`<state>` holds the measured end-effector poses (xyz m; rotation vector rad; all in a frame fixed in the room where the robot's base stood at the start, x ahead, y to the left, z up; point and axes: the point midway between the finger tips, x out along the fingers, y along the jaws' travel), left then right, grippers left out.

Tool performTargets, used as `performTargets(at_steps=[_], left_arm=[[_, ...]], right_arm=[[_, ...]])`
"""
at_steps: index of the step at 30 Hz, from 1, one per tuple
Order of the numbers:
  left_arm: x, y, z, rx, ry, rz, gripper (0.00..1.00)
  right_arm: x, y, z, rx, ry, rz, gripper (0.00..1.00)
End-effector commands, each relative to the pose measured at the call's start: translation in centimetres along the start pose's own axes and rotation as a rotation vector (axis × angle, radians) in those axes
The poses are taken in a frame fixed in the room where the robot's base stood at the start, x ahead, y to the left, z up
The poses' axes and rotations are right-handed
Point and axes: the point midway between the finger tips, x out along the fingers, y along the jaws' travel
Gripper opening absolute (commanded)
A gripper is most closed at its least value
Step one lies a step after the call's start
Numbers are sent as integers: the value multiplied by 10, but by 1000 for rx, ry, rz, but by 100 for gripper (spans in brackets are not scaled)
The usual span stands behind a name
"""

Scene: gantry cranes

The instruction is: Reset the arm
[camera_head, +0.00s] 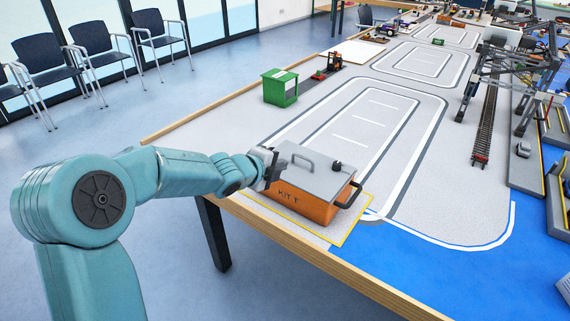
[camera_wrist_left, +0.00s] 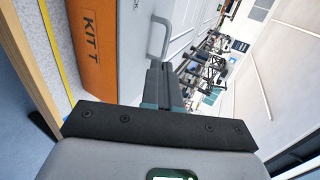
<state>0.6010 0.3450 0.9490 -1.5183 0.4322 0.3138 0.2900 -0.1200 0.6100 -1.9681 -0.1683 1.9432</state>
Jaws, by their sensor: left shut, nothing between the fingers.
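My left arm comes in from the left in the head view. Its gripper (camera_head: 270,168) is at the left side of an orange box with a grey lid (camera_head: 318,163), close to the lid handle. In the left wrist view the gripper's fingers (camera_wrist_left: 165,82) are together and empty. The orange box side (camera_wrist_left: 92,50) shows there at upper left, with the lid handle (camera_wrist_left: 158,38) just beyond the fingertips. I cannot tell whether the fingers touch the box. My right gripper is not in view.
The box stands on a table with a wooden edge (camera_head: 300,248), inside a yellow-lined area. A green crate (camera_head: 280,87) and a small forklift (camera_head: 328,66) stand farther back. Model gantry cranes (camera_head: 510,65) are at right. The printed road loops between are mostly clear.

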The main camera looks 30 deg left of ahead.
Motion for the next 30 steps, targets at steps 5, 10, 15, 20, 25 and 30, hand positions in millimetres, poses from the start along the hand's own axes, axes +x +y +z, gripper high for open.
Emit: performTargets(at_steps=[5,10,15,20,25,30], left_arm=[[-33,-2,0,1,-2,0,0],[-50,-1,0,0,-1,0,0],[-54,1,0,0,0,1,0],[-44,7,-14,1,34,26,0],[-7,85,-77,-69,168,213,0],[-3,201,-161,-386,238,511,0]], right_arm=[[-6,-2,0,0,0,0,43],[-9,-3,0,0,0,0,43],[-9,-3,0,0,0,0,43],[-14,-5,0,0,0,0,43],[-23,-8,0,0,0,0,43],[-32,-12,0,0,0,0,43]])
